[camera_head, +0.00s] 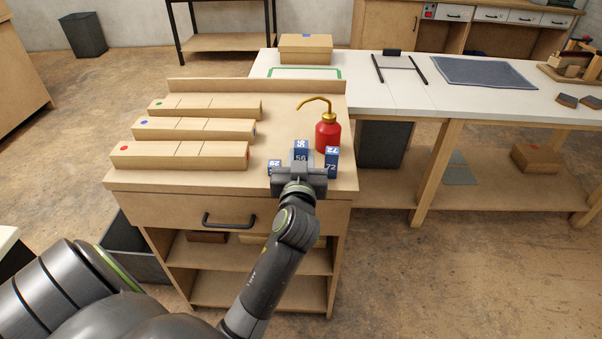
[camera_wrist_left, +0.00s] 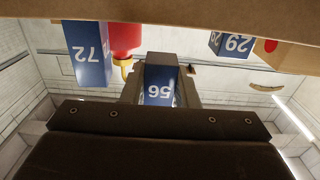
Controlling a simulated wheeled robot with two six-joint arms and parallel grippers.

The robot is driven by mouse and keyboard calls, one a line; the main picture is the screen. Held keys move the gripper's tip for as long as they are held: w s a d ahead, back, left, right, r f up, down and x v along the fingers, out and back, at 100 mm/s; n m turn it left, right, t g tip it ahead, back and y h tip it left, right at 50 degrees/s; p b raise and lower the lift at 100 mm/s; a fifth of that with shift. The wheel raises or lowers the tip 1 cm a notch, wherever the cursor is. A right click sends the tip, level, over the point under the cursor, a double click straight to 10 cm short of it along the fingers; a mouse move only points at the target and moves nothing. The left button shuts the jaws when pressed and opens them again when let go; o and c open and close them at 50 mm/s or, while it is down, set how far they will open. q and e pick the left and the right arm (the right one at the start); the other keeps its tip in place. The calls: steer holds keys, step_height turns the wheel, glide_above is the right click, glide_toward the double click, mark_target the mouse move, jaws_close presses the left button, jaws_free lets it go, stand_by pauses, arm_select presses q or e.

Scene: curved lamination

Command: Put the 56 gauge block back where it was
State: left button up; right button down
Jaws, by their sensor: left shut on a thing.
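The blue 56 gauge block (camera_head: 301,152) is upright between the jaws of my left gripper (camera_head: 300,172), at the front right of the wooden bench top. In the left wrist view the 56 block (camera_wrist_left: 160,82) shows upside down between the fingers of the left gripper (camera_wrist_left: 161,95), which is shut on it. The blue 72 block (camera_head: 332,164) stands just to its right and the shorter 29 block (camera_head: 274,165) to its left. I cannot tell whether the 56 block touches the bench. My right gripper is not in view.
A red oil can (camera_head: 328,135) with a brass spout stands close behind the blocks. Three long wooden pieces (camera_head: 180,155) lie on the left of the bench top (camera_head: 280,118). A white table (camera_head: 400,95) adjoins behind and to the right.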

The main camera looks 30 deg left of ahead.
arm_select(q)
step_height(320, 180, down, 3)
steer(key=shift+r+b, duration=0.15)
steer(key=shift+b, duration=0.15)
steer(key=shift+f, duration=0.4)
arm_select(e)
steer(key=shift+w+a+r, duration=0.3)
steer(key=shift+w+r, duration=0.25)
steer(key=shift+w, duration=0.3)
arm_select(q)
steer(key=shift+f, duration=0.1)
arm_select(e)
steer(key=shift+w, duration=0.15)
arm_select(q)
steer(key=o, duration=1)
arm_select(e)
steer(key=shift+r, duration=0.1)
